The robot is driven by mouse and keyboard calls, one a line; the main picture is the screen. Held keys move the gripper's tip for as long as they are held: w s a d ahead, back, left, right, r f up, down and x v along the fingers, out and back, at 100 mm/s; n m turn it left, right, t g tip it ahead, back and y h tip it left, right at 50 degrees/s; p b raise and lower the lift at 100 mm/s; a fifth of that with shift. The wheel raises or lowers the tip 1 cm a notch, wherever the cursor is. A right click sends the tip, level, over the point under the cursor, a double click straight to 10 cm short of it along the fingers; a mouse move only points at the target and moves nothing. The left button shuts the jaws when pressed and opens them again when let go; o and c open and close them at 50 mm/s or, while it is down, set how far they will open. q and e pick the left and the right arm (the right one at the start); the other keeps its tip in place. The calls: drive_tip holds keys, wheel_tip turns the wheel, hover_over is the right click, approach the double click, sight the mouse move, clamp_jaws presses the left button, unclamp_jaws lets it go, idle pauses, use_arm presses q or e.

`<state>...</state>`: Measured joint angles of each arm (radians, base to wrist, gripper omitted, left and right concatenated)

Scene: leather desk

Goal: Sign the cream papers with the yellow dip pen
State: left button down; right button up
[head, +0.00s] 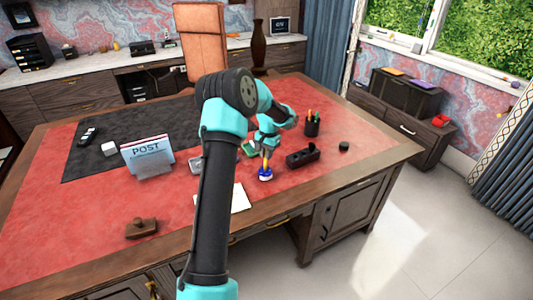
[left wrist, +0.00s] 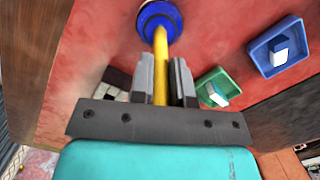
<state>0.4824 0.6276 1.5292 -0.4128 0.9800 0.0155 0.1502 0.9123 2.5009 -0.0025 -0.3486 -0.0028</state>
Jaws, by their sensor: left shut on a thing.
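The yellow dip pen (head: 264,160) is held in my left gripper (head: 267,148), which is shut on it. In the left wrist view the pen (left wrist: 160,60) runs between the two fingers (left wrist: 160,78) toward the blue inkwell (left wrist: 159,14). The inkwell also shows in the head view (head: 265,175), directly below the gripper. The pen's far end is at the inkwell's mouth; I cannot tell how deep it goes. The cream papers (head: 238,198) lie near the desk's front edge, partly hidden behind my left arm. My right gripper is out of view.
A black block-shaped holder (head: 301,158) stands right of the inkwell, with a pen cup (head: 312,128) behind it. A POST rack (head: 147,157) stands left. A brown rocker blotter (head: 141,228) lies at the front left. The red leather between blotter and papers is clear.

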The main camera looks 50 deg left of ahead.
use_arm(q)
drive_tip(key=shift+f, duration=0.55)
idle(1.5)
drive_tip(key=shift+r, duration=3.55)
